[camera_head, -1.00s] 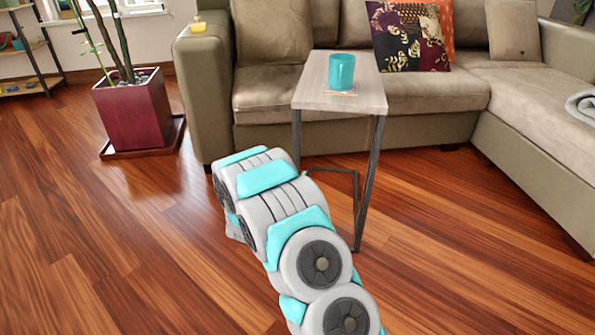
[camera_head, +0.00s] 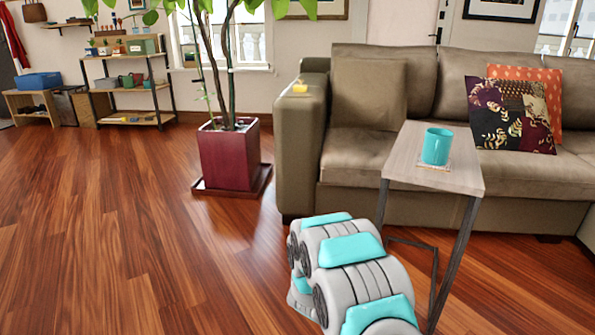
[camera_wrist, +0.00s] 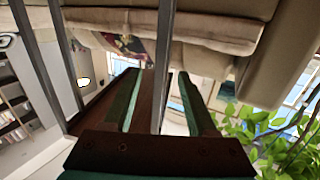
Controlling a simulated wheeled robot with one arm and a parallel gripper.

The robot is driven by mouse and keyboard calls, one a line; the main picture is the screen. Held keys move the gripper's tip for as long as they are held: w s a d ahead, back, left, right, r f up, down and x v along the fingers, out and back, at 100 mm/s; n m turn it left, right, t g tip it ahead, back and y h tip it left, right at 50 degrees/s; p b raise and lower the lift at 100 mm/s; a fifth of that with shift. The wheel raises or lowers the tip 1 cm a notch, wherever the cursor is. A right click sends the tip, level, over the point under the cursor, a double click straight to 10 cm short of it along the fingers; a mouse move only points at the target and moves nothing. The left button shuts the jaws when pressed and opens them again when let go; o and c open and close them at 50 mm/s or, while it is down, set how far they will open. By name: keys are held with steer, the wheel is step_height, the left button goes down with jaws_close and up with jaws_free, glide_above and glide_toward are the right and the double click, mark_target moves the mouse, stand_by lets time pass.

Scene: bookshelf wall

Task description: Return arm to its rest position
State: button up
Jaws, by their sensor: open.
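My arm (camera_head: 355,270) is folded low in front of the side table in the head view. My gripper (camera_wrist: 158,75) shows only in the wrist view, its two dark fingers apart with nothing held. A grey metal bar (camera_wrist: 165,50) runs through the picture between the fingers. I cannot tell whether it is between them or beyond them. In the head view the gripper end is hidden behind the arm links.
A side table (camera_head: 405,160) with thin metal legs carries a teal mug (camera_head: 436,147) on a coaster. The sofa (camera_head: 300,150) stands behind it. A potted plant (camera_head: 228,155) stands left of the sofa. The wooden floor (camera_head: 120,240) at left is clear.

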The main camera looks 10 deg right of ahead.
steer(key=s+a+r+n+g+y+p, duration=0.1)
steer(key=a+r+y, duration=0.25)
steer(key=a, duration=0.25)
steer(key=a+r+n+g+y+p, duration=0.1)
steer(key=a+r+y, duration=0.1)
steer(key=a+y, duration=0.3)
steer(key=s+a+r+n+g+y+p, duration=0.1)
steer(key=s+a+r+n+g+y, duration=0.25)
steer(key=s+a, duration=0.5)
steer(key=s+d+r+n+g+p, duration=0.1)
steer(key=s+r+g, duration=0.2)
steer(key=s, duration=1)
steer(key=s+d+r+n+g+p, duration=0.1)
steer(key=s+r+g, duration=0.2)
steer(key=s, duration=1)
steer(key=s+d+r+n+g+p, duration=0.1)
steer(key=s+d+r+g, duration=0.1)
steer(key=s, duration=1.2)
step_height(320, 180, up, 2)
steer(key=shift+r+g, duration=0.15)
steer(key=shift+g, duration=0.5)
